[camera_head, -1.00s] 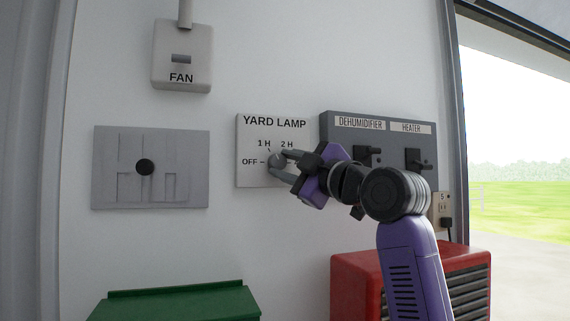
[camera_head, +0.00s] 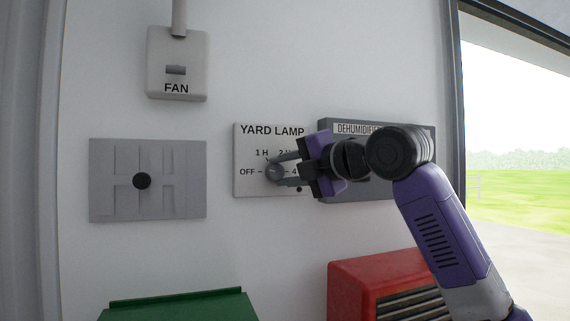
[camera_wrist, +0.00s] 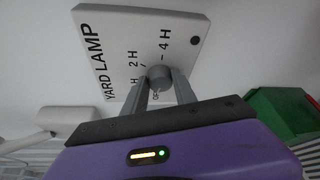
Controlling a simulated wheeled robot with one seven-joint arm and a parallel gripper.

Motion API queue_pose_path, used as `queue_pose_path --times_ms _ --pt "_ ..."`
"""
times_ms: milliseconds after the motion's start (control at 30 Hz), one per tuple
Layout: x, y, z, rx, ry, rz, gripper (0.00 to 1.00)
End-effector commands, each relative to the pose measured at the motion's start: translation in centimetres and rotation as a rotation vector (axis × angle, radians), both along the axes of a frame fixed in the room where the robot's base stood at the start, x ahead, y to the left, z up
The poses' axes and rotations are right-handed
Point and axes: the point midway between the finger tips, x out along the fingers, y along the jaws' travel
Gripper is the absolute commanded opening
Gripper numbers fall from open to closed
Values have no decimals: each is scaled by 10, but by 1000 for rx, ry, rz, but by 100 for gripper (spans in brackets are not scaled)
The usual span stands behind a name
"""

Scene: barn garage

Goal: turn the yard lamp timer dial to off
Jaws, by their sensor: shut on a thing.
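The yard lamp timer is a white wall plate (camera_head: 243,187) lettered YARD LAMP, with OFF at left, 1 H and 2 H above and 4 at right. Its round grey dial (camera_head: 273,174) is at the centre. My gripper (camera_head: 277,171) comes from the right and is shut on the dial, one finger above and one below. In the wrist view the dial (camera_wrist: 158,75) sits between the two grey fingertips (camera_wrist: 160,82). The OFF label shows between the fingers there. I cannot make out which mark the dial points to.
A dark dehumidifier and heater panel (camera_head: 365,196) is just right, largely behind my arm. A FAN switch box (camera_head: 177,62) and a grey plate with a black knob (camera_head: 100,205) are at left. A green lid (camera_head: 180,304) and a red slatted unit (camera_head: 348,290) stand below.

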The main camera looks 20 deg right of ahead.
Motion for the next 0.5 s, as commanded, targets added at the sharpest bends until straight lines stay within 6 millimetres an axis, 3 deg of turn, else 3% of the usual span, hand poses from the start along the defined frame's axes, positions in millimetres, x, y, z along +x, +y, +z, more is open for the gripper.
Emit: queue_pose_path --times_ms 500 --pt "0 4 -1 -204 6 5 0"
